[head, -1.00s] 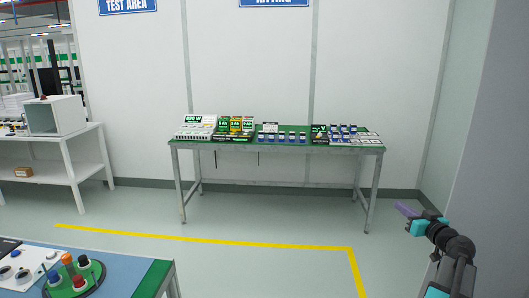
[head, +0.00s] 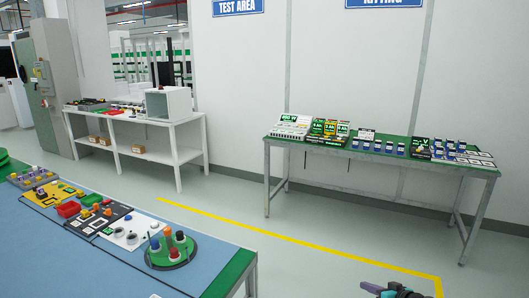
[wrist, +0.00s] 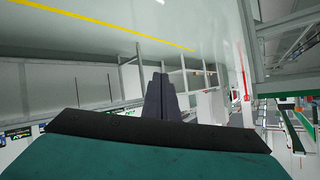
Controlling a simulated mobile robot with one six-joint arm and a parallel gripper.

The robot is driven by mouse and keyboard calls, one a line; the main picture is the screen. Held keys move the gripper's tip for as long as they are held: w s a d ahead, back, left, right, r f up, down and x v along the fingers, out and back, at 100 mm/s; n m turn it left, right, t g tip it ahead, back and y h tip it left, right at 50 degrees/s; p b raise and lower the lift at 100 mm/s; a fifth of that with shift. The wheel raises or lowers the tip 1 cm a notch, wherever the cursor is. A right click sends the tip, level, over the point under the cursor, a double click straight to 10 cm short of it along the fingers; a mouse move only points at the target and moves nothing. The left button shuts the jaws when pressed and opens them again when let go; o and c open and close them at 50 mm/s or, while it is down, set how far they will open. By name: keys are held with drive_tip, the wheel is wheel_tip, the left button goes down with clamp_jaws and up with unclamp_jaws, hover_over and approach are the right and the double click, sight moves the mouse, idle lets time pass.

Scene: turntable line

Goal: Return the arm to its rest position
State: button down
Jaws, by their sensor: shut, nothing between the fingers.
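My gripper (head: 374,288) shows at the bottom right of the head view, low over the bare floor. It also shows in the wrist view (wrist: 160,80), where its dark fingers are together with nothing between them. It is in front of the kitting table and apart from it. Most of my arm is cut off by the lower edge of the head view.
The kitting table (head: 285,142) with boxes stands at the back right. A blue-topped table (head: 120,268) with a round green turntable (head: 155,264) is at the lower left. A white bench (head: 187,130) stands behind. Floor (head: 300,262) between them is clear.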

drive_tip(key=s+a+f+n+g+y, duration=0.1)
drive_tip(key=s+a+f+g, duration=0.2)
drive_tip(key=s+a+f, duration=0.35)
drive_tip(key=s+a+f+n+g, duration=0.1)
drive_tip(key=s+a+f+g, duration=0.25)
drive_tip(key=a+f, duration=0.6)
drive_tip(key=s+a+f+n+g+y, duration=0.1)
drive_tip(key=s+a+f+g, duration=0.35)
drive_tip(key=a, duration=0.65)
drive_tip(key=s+a+f+g+h+p, duration=0.15)
drive_tip(key=s+f, duration=0.25)
drive_tip(key=s, duration=0.6)
drive_tip(key=s+a+f+g+h, duration=0.2)
drive_tip(key=s+f, duration=0.2)
drive_tip(key=s, duration=0.5)
drive_tip(key=s+d+m+g+h, duration=0.2)
drive_tip(key=s+d+m+h, duration=0.1)
drive_tip(key=s+d, duration=0.5)
drive_tip(key=shift+f+m+h, duration=0.3)
drive_tip(key=shift+m+h, duration=0.05)
drive_tip(key=shift+m, duration=0.45)
drive_tip(key=shift+w+d, duration=0.1)
